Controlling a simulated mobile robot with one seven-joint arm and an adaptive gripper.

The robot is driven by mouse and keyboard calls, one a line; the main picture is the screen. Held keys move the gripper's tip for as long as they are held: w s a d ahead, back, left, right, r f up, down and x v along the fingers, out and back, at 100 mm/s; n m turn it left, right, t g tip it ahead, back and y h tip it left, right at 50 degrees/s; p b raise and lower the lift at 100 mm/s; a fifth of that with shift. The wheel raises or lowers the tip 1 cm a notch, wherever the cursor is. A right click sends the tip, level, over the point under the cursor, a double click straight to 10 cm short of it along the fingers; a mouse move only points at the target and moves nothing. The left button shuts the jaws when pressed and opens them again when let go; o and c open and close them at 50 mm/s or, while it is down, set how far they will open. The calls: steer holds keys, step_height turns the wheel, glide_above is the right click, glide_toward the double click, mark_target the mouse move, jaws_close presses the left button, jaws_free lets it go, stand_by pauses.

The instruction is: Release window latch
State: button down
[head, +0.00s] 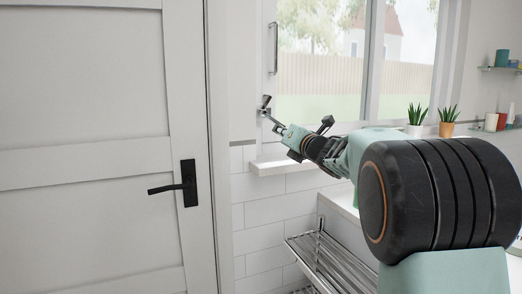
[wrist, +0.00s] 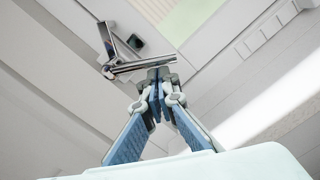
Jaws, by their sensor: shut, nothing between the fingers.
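The window latch (head: 266,101) is a small metal piece on the white window frame, at the lower left of the pane. In the wrist view the latch (wrist: 140,65) shows as a shiny lever lying across the picture, with an angled metal part beside it. My gripper (head: 271,117) reaches up to the latch from the lower right. In the wrist view my gripper (wrist: 158,75) is shut and empty, its tips right at the lever's right part. I cannot tell whether they touch it. The window (head: 325,60) looks closed.
A vertical handle (head: 273,48) is above the latch. A white sill (head: 267,167) lies below. A door with a black lever (head: 175,187) is at left, a wire rack (head: 330,258) below.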

steer(key=n, duration=0.1)
steer(key=d+r+n+b, duration=0.1)
steer(key=n+b, duration=0.1)
steer(key=shift+w+d+r+n, duration=0.15)
steer(key=shift+w+n, duration=0.1)
steer(key=shift+n, duration=0.05)
steer(key=shift+w+d+r+n+y+b, duration=0.1)
steer(key=shift+d+r+n+y+b, duration=0.1)
steer(key=shift+r+n+b, duration=0.45)
steer(key=shift+d+r+n+y+b, duration=0.1)
steer(key=shift+d+r+n+b, duration=0.15)
steer(key=shift+n, duration=0.7)
steer(key=shift+a, duration=0.1)
steer(key=f+b, duration=0.4)
steer(key=shift+s+f+b, duration=0.25)
steer(key=shift+b, duration=0.05)
steer(key=v, duration=1)
steer(key=shift+r, duration=0.3)
steer(key=shift+s, duration=0.1)
